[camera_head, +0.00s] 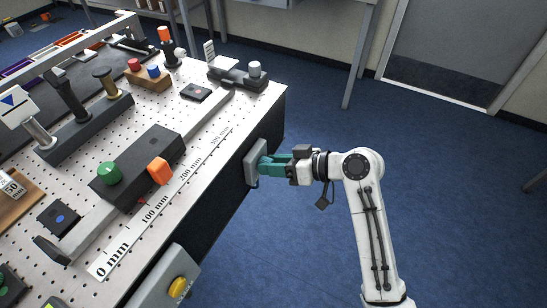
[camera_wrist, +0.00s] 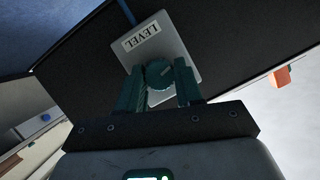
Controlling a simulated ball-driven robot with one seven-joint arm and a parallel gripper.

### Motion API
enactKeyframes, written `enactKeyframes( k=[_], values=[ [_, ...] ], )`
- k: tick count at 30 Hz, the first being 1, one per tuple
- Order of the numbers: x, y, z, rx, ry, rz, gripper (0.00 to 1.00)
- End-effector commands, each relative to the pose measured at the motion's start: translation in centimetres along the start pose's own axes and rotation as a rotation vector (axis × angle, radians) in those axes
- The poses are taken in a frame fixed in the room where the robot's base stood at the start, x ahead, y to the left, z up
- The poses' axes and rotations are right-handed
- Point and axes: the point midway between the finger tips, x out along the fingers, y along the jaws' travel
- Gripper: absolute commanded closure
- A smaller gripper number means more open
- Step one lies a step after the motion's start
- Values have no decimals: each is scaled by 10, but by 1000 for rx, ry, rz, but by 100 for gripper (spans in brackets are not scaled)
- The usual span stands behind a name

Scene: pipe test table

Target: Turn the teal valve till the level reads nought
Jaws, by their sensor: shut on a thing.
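The teal valve is a round knob (camera_wrist: 159,73) on a grey plate (camera_wrist: 181,50) labelled LEVEL in the wrist view. In the head view the plate (camera_head: 252,163) is on the table's dark side. My gripper (camera_head: 264,165) reaches it from the right, its teal fingers shut on the knob, one on each side. The fingers hide the knob in the head view. On the table a ruler strip (camera_head: 175,189) runs from 0 mm to 300 mm. A dark block (camera_head: 138,163) with an orange piece (camera_head: 159,171) sits on a rail beside it; I cannot tell an exact reading.
A grey box with a yellow button (camera_head: 178,287) is on the table's near side. Red and blue buttons (camera_head: 148,74) stand at the back. Blue floor (camera_head: 440,150) is clear right of my arm.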

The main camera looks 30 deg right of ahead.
Motion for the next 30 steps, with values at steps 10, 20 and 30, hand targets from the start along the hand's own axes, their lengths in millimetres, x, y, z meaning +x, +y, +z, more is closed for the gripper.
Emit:
enactKeyframes(
  k=[10,20,30],
  values=[
    [0,1,0,115,0,-47,95],
    [0,1,0,130,0,-53,95],
    [0,1,0,129,0,-53,47]
  ],
)
